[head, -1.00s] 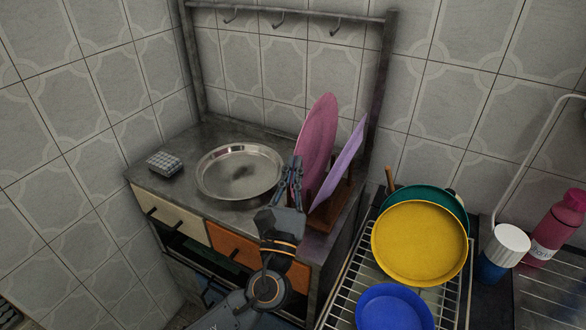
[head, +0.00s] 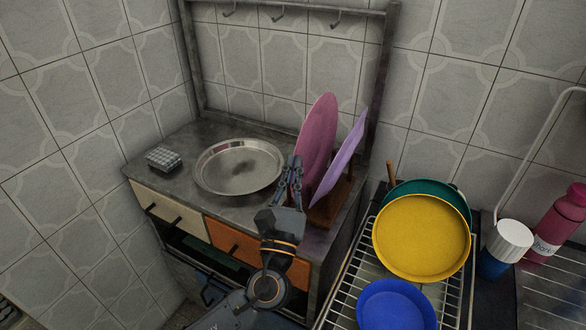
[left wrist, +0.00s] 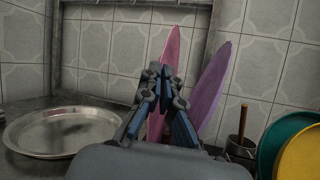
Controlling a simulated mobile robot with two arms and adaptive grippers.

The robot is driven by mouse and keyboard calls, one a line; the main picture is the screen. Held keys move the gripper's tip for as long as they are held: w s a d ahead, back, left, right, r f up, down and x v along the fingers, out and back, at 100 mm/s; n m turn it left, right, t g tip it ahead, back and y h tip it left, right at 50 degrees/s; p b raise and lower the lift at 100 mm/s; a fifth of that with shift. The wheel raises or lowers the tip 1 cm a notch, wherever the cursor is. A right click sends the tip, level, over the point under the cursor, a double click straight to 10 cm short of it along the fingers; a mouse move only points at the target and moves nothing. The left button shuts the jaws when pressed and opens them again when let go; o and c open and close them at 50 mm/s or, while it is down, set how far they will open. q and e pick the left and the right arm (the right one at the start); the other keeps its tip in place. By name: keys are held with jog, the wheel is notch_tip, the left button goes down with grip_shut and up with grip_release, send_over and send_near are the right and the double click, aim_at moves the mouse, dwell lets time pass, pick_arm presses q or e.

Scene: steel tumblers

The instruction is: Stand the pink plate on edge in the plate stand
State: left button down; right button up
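The pink plate (head: 318,130) stands on edge, nearly upright, at the left side of the brown plate stand (head: 325,212). A lilac plate (head: 341,160) leans in the stand to its right. My left gripper (head: 292,170) is at the pink plate's near left edge, its fingers close together on that edge. In the left wrist view the fingertips (left wrist: 160,72) nearly meet, with the pink plate (left wrist: 171,48) behind and between them. The pink plate's lower rim is partly hidden, so its exact seating cannot be told. My right gripper is not in view.
A steel dish (head: 238,167) and a small checked block (head: 163,159) rest on the grey counter. To the right, a wire rack (head: 352,268) holds yellow (head: 421,238), green (head: 440,193) and blue (head: 396,306) dishes. A pink bottle (head: 560,222) stands farther right.

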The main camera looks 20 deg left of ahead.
pick_arm(q)
jog(key=c, duration=1.4)
grip_release()
jog(key=shift+c, duration=0.2)
